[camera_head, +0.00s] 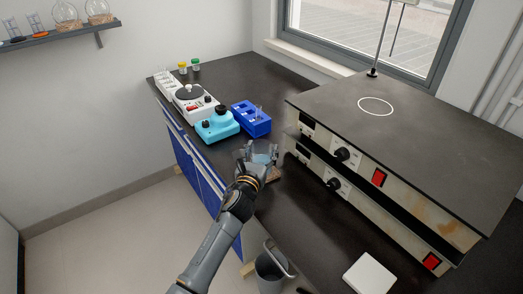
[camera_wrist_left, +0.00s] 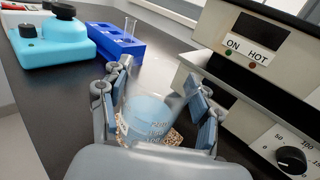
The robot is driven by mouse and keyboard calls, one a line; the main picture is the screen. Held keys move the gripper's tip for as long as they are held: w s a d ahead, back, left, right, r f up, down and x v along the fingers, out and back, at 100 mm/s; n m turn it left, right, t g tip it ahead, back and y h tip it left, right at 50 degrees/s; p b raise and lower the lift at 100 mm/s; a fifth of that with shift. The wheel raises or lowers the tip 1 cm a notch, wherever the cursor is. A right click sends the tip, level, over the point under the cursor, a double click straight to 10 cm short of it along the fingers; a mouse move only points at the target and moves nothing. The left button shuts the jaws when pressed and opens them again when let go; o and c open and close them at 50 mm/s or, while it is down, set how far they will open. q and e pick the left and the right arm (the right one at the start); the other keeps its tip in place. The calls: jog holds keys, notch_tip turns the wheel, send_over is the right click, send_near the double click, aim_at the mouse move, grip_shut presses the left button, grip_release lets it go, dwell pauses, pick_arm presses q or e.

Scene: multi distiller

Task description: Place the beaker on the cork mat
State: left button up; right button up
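I cannot tell whether the beaker's base touches the mat. In the head view my left gripper (camera_head: 260,158) is over the dark bench, with a bit of the cork mat (camera_head: 275,175) beside it.
A blue rack (camera_head: 252,119) and a turquoise device (camera_head: 217,126) stand just beyond my left gripper. Stacked heater units (camera_head: 385,170) stand close on the right. A white plate (camera_head: 370,274) lies nearer on the bench. A grey bin (camera_head: 270,272) is below the bench edge.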

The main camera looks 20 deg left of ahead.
pick_arm(q)
jog(key=o, duration=0.3)
jog(key=shift+s+r, duration=0.1)
jog(key=shift+r, duration=0.1)
jog(key=s, duration=1.2)
jog(key=shift+d, duration=0.25)
jog(key=shift+w, duration=0.1)
